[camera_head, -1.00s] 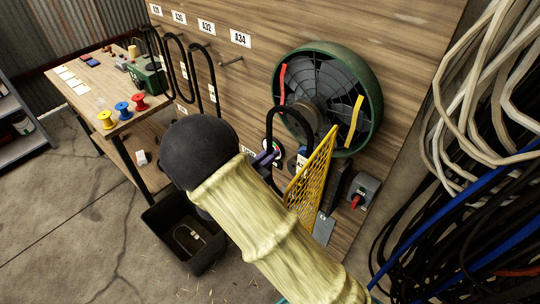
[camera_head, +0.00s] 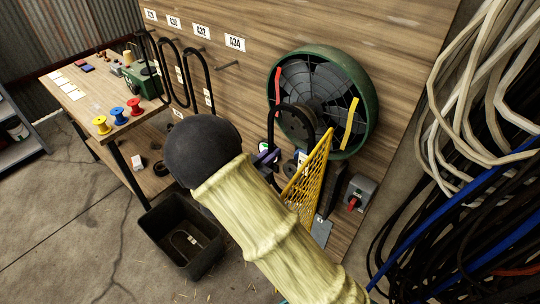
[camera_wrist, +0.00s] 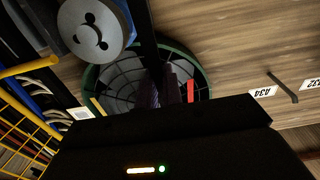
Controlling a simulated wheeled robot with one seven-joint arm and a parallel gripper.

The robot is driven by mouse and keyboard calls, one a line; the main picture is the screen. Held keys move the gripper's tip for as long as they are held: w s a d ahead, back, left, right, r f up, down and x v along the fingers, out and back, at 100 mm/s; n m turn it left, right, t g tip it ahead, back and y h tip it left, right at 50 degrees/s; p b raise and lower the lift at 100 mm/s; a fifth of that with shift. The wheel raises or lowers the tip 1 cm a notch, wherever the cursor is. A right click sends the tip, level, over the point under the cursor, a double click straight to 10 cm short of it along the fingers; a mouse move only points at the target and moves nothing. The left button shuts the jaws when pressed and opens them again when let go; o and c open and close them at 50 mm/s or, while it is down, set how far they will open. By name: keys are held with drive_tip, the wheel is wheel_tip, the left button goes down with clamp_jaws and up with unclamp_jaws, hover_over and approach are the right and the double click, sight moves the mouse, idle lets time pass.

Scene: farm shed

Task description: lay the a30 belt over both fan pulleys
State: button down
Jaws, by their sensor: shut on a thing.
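My gripper (camera_head: 268,160) is in front of the board, beside the lower left of the green-ringed fan (camera_head: 372,100). Its purple fingers (camera_wrist: 160,95) are shut on a black belt (camera_head: 271,124), which arches up in front of the fan. In the wrist view the belt (camera_wrist: 141,25) runs as a dark strip up from the fingers. A grey pulley (camera_wrist: 97,28) with a drilled face is close beside that strip; a dark round pulley (camera_head: 290,168) shows below the fan. I cannot tell whether the belt touches either pulley. The belt's lower part and its size mark are hidden.
A yellow mesh guard (camera_head: 310,180) stands open right of the gripper, and a red-handled switch box (camera_head: 360,193) is beyond it. Other belts (camera_head: 188,65) hang on pegs at left. A black bin (camera_head: 160,245) stands below. Cables (camera_head: 480,150) hang at far right.

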drive_tip(key=shift+x, duration=1.85)
idle(0.6)
drive_tip(key=shift+f+b, duration=0.55)
drive_tip(key=shift+b, duration=0.1)
drive_tip(key=c, duration=1.5)
unclamp_jaws()
drive_tip(key=shift+b+v, duration=2.45)
drive_tip(key=shift+v, duration=6.3)
drive_tip(key=shift+s, duration=0.1)
drive_tip(key=shift+p+v, duration=0.55)
drive_tip(key=shift+v, duration=4.35)
